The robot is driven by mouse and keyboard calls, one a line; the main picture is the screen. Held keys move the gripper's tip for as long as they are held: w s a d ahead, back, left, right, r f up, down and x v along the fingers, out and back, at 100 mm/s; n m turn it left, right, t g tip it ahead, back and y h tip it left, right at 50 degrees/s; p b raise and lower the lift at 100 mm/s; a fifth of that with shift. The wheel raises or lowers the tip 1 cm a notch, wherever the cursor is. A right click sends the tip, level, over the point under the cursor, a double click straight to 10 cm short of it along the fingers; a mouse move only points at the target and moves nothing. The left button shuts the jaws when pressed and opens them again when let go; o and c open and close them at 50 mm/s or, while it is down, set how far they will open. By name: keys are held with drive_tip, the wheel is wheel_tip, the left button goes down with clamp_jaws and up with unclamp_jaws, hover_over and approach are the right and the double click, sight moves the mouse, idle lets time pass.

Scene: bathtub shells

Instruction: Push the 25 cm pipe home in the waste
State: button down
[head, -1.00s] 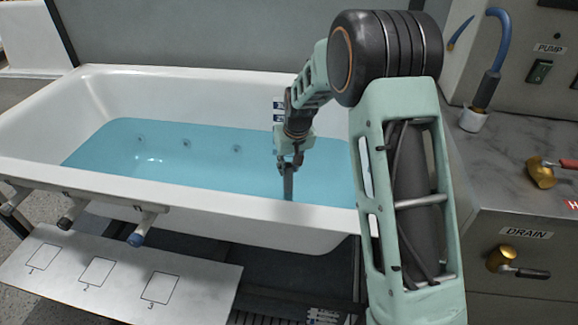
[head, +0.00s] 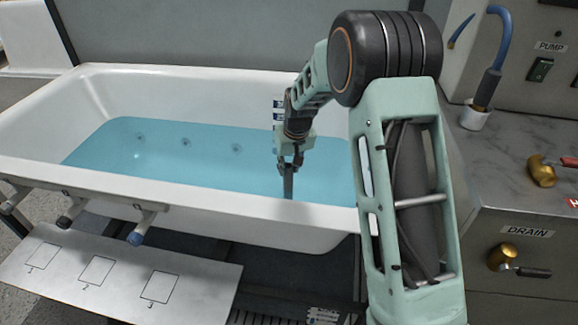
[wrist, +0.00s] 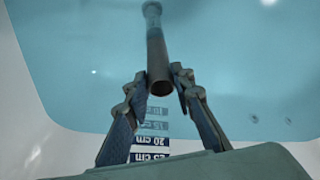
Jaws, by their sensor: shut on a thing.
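The grey pipe (wrist: 157,62) stands in the water in the wrist view, its open top end towards me. Its far end meets a pale round fitting (wrist: 152,8), apparently the waste, at the top of the picture; I cannot tell how deep it sits. My gripper (wrist: 160,80) has a finger on each side of the pipe near its top and is shut on it. In the head view my gripper (head: 290,162) is over the water at the tub's right end, with the pipe (head: 288,186) pointing down below it. The waste is hidden there.
The white bathtub (head: 205,205) holds blue water (head: 190,160). Depth labels (wrist: 150,140) mark its wall. A rack (head: 95,194) with pipes hangs on the front rim, above a numbered white board (head: 205,285). A counter with pump and drain controls (head: 505,258) stands at right.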

drive_tip(key=shift+f+b, duration=1.1)
drive_tip(key=shift+f, duration=0.9)
drive_tip(key=c, duration=1.6)
unclamp_jaws()
drive_tip(key=shift+r, duration=0.1)
drive_tip(key=v, duration=1.2)
